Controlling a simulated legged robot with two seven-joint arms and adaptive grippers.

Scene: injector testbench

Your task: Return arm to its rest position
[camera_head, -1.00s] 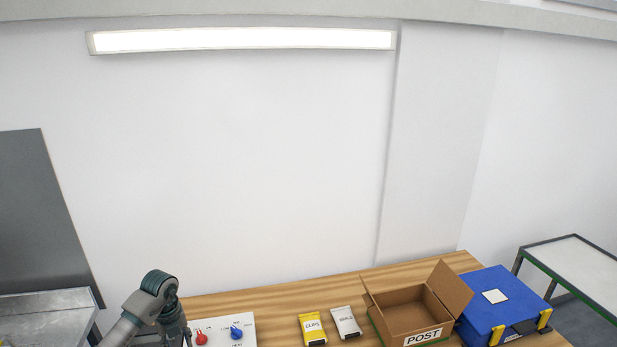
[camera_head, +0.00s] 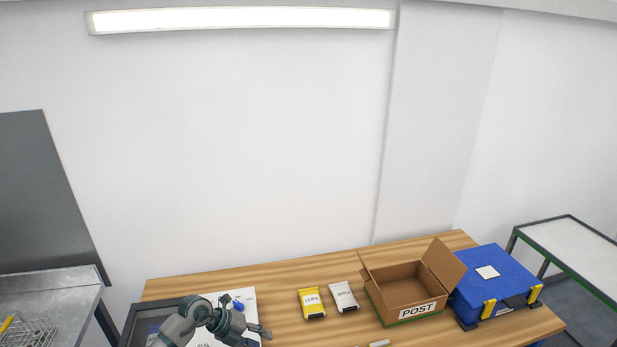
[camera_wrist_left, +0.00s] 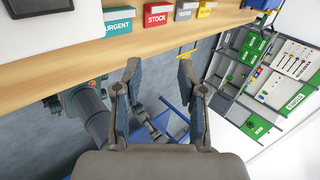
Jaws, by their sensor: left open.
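My left arm comes in at the lower left of the head view, bent over the panel on the bench. My left gripper (camera_head: 262,331) is by the right edge of the white panel (camera_head: 247,297), low in the picture. In the left wrist view its two fingers (camera_wrist_left: 157,68) stand apart with nothing between them. The wooden bench edge is just beyond the fingertips there. My right gripper is not seen in either view.
The wooden bench (camera_head: 270,279) holds a yellow packet (camera_head: 311,303), a white packet (camera_head: 343,296), an open POST box (camera_head: 408,293) and a blue case (camera_head: 494,285). Labelled bins, including a red STOCK bin (camera_wrist_left: 157,15), line the bench in the wrist view. A wire basket (camera_head: 28,335) is at left.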

